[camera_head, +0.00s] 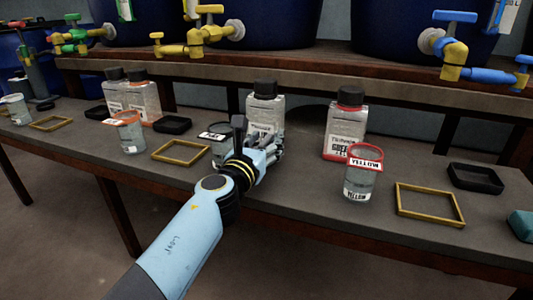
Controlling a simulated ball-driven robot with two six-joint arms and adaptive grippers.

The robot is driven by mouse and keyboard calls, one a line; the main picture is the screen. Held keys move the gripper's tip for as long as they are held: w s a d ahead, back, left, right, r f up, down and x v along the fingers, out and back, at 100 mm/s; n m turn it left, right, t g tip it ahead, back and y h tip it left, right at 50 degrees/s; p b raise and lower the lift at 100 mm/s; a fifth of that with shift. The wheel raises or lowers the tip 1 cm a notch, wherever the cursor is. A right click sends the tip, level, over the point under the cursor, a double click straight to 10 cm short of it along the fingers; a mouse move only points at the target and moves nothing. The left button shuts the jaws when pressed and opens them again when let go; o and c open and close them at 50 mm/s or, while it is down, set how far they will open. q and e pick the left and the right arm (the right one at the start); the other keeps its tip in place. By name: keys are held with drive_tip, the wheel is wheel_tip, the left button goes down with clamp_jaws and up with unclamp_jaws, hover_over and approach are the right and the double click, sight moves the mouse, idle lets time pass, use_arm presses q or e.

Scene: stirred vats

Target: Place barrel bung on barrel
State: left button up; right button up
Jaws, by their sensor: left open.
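Blue barrels stand on the raised shelf at the back: one at the upper middle (275,22), one at the upper right (405,25) and one at the upper left (150,28). Their tops are cut off by the frame. I cannot pick out a barrel bung in this view. My left gripper (258,143) is open over the table, in front of a clear bottle with a black cap (265,103). It partly hides that bottle and a jar (217,149) to its left. I cannot see anything held in it. My right gripper is not in view.
The long grey table (290,195) holds a red-labelled bottle (345,122), a red-rimmed jar (361,182), an orange-rimmed jar (130,135), yellow frames (430,219) and black trays (475,179). Taps, including a yellow and blue one (455,48), project from the barrels above.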

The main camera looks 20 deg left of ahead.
use_arm(q)
drive_tip(key=shift+w, duration=0.4)
drive_tip(key=shift+c, duration=0.4)
clamp_jaws()
drive_tip(key=shift+r, duration=0.15)
